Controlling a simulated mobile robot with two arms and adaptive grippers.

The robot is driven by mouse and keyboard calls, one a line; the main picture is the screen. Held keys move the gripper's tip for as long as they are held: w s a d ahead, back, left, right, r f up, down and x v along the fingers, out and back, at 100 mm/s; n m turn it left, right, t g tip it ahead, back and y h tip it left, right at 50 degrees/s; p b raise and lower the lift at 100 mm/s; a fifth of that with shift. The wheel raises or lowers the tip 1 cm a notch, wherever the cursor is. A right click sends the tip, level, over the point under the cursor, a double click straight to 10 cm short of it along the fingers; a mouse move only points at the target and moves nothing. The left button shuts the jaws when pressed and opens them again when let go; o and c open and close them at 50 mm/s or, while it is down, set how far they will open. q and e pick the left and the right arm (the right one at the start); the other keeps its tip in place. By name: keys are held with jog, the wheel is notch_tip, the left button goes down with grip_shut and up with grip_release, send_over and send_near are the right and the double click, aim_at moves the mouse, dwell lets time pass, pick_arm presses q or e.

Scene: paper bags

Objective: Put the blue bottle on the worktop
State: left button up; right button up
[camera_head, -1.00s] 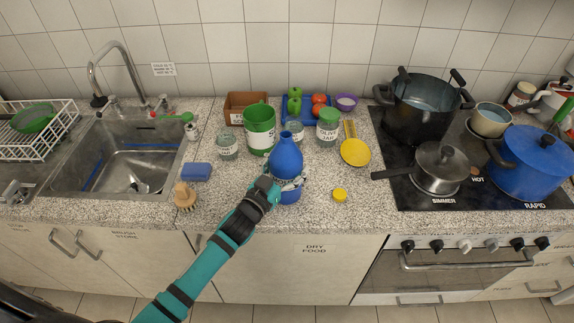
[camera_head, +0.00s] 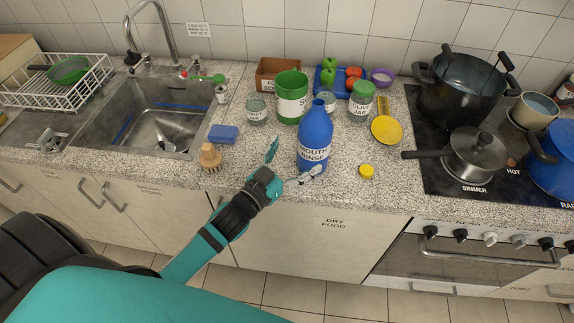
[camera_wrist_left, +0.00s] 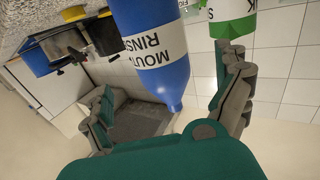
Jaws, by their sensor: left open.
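The blue bottle (camera_head: 315,132), labelled MOUTH RINSE, stands upright on the speckled worktop (camera_head: 262,165) near its front edge. Its yellow cap (camera_head: 367,171) seems to be off and lies to its right. My left gripper (camera_head: 291,163) is open at the bottle's front left. One finger points up to the left of the bottle, and the other is low in front of its base. In the left wrist view the bottle (camera_wrist_left: 150,14) rises between the spread fingers (camera_wrist_left: 168,98); I cannot tell whether either finger touches it. My right gripper is out of view.
Behind the bottle stand a green tin (camera_head: 291,88), glass jars and a blue tray (camera_head: 327,90). A yellow spoon rest (camera_head: 387,130) and the hob with pots are at right. A brush (camera_head: 210,158), a blue sponge (camera_head: 223,133) and the sink (camera_head: 125,118) are at left.

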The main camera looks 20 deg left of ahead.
pick_arm(q)
jog(key=shift+v, duration=1.45)
jog(key=s+f+g+y, duration=0.2)
jog(key=s+f+g, duration=0.4)
jog(key=s, duration=0.5)
jog(key=s+f+g+y, duration=0.2)
jog(key=s+f+g, duration=0.2)
jog(key=s+g, duration=0.55)
jog(key=s+f+b, duration=0.2)
jog(key=s+f, duration=0.1)
jog(key=f, duration=2.7)
jog(key=s+a+f, duration=0.1)
jog(key=s+f, duration=0.6)
jog(key=s, duration=0.1)
jog(key=s+a+f, duration=0.2)
jog(key=s+f, duration=0.5)
jog(key=s, duration=0.1)
jog(key=shift+a+f+g, duration=0.25)
jog(key=shift+a+g, duration=0.1)
jog(key=shift+g, duration=0.1)
